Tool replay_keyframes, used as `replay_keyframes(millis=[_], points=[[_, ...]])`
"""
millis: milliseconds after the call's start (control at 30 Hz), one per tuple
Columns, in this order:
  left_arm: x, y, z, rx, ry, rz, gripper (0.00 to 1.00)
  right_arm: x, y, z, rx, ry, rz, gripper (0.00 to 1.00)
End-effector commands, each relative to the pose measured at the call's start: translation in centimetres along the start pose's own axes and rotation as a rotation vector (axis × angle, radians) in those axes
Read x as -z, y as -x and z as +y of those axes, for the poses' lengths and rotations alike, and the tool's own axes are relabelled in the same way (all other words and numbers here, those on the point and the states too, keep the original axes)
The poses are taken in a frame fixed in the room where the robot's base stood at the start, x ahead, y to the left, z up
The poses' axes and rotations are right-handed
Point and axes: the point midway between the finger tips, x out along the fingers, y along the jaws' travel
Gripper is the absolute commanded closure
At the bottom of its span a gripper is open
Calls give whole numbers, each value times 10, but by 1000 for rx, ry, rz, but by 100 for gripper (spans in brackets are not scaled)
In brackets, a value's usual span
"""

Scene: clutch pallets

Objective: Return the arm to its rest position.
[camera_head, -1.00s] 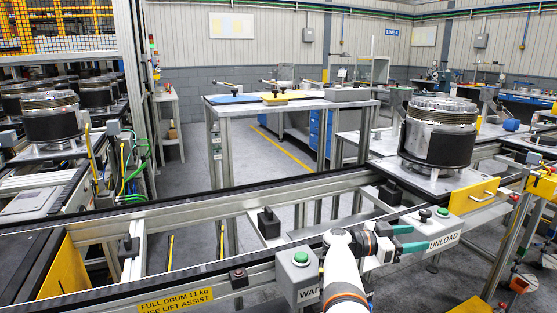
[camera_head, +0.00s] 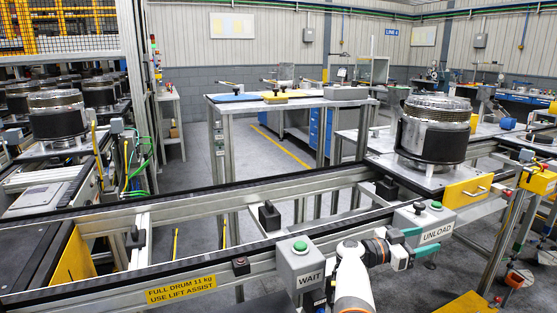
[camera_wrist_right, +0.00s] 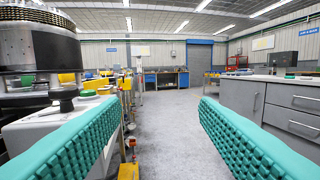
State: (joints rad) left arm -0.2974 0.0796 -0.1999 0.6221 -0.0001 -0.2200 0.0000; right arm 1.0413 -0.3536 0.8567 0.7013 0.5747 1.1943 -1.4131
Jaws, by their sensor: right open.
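My right arm (camera_head: 353,280) rises from the bottom of the head view, in front of the conveyor rail. My right gripper (camera_head: 420,242) points right, just below the UNLOAD box (camera_head: 437,232). Its teal fingers are apart. The UNLOAD box has a green button, and the grey WAIT box (camera_head: 300,264) with a green button stands left of the arm. My left gripper is not in view.
A metal drum (camera_head: 435,130) stands on a pallet on the right conveyor; it also shows in the right wrist view (camera_wrist_right: 35,50). More drums (camera_head: 57,120) stand at left. A grey cabinet (camera_wrist_right: 290,105) is at right in the wrist view. Open floor lies between.

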Motion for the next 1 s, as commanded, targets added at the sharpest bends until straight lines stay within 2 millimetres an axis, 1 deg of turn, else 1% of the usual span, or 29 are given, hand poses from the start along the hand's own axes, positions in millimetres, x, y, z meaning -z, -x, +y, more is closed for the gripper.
replay_keyframes(millis=[167, 267, 400, 467, 500, 567, 667, 700, 767, 800, 867, 900, 967, 1000], points=[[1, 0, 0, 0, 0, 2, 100, 11, -22, -6, -72, -19, -64, 45], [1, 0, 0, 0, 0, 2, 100, 17, -37, -11, -149, -32, -115, 45], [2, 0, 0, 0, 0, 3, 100, 28, -54, -19, -319, -37, -190, 45], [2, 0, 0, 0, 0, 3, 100, 34, -57, -23, -424, -27, -217, 45], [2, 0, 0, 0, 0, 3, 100, 40, -56, -26, -507, -14, -229, 45], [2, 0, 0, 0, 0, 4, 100, 49, -49, -31, -647, 18, -231, 45], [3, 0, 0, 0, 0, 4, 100, 70, -22, -42, -883, 96, -180, 45], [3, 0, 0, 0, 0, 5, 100, 81, -8, -50, -971, 136, -141, 45], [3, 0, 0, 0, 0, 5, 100, 99, 18, -64, -1094, 204, -68, 45], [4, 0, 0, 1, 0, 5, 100, 112, 37, -76, -1167, 254, -7, 45], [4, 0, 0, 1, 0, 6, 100, 132, 66, -100, -1264, 335, 100, 45], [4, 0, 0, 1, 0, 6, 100, 144, 86, -119, -1316, 394, 177, 45], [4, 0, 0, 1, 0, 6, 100, 161, 116, -151, -1376, 479, 298, 45], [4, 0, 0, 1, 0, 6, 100, 170, 133, -173, -1402, 531, 378, 45]])
